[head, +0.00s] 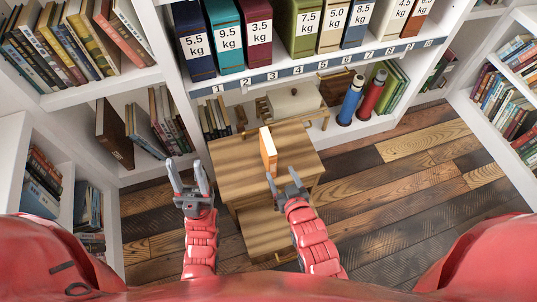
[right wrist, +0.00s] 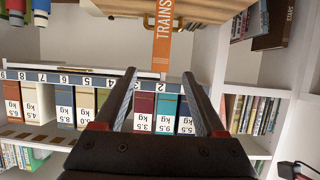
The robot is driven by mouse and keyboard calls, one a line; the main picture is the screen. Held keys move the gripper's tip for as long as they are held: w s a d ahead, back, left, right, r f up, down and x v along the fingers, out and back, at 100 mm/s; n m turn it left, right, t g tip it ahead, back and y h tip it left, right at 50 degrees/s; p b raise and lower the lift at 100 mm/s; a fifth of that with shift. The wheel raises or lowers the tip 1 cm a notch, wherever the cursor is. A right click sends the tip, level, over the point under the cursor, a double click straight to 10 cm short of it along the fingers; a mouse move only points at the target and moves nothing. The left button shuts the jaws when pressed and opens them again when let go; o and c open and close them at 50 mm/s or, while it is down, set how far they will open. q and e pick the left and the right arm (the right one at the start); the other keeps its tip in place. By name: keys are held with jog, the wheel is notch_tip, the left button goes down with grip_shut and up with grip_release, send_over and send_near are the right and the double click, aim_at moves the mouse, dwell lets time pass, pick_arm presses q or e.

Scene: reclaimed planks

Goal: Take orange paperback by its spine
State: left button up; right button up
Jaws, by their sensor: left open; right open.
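The orange paperback (head: 269,148) stands upright on the small wooden table, near its middle. In the right wrist view its orange spine (right wrist: 162,45), lettered TRAINS, comes down from the top edge, its lower end in line with the gap between my fingers. My right gripper (head: 284,181) is open and empty, on the near side of the book. The two look close in the head view, but I cannot tell the exact gap. In the right wrist view its fingers (right wrist: 160,85) point toward the spine. My left gripper (head: 187,178) is open and empty, left of the table.
The wooden table (head: 233,180) has bare room around the book. Behind it, a white shelf holds coloured binders with kg labels above a numbered strip (head: 300,69). Blue and red bottles (head: 372,94) stand on the lower shelf. Bookcases close in both sides.

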aim_at(273, 159)
jog(key=x, duration=0.9)
jog(key=shift+w+a, duration=0.3)
jog(key=shift+w, duration=0.5)
jog(key=x, duration=0.4)
jog(key=shift+w+a+f, duration=0.1)
jog(key=shift+c, duration=0.3)
grip_shut()
